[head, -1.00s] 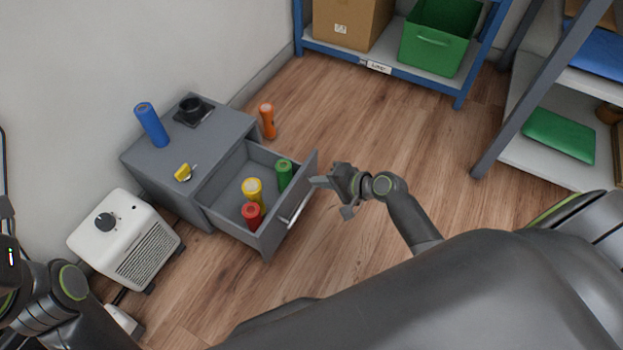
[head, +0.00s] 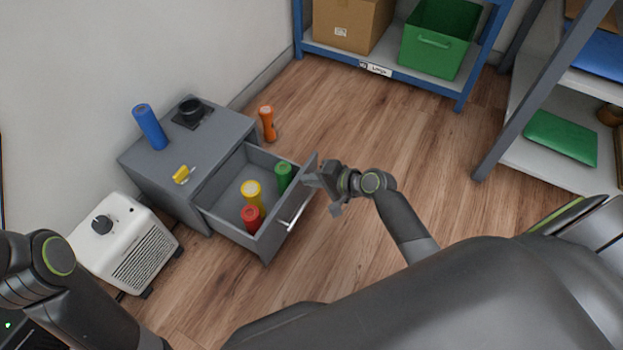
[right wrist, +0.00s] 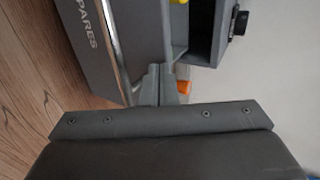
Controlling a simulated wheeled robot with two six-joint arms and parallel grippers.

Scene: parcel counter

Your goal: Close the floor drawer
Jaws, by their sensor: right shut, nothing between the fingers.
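The floor drawer (head: 226,222) stands open from the low grey cabinet (head: 140,172). It holds a green (head: 284,177), a yellow (head: 252,190) and a red cylinder (head: 250,217). Its front has a silver handle (head: 293,212); the right wrist view shows the front (right wrist: 100,40) with the lettering "SPARES". My right gripper (head: 311,180) is shut and empty, its tips at the outside of the drawer front near its far end. I cannot tell whether they touch it. In the right wrist view the fingertips (right wrist: 160,84) are close to the front's edge. My left gripper is not in view.
A white heater (head: 125,245) stands left. Wooden floor right of the drawer is free.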

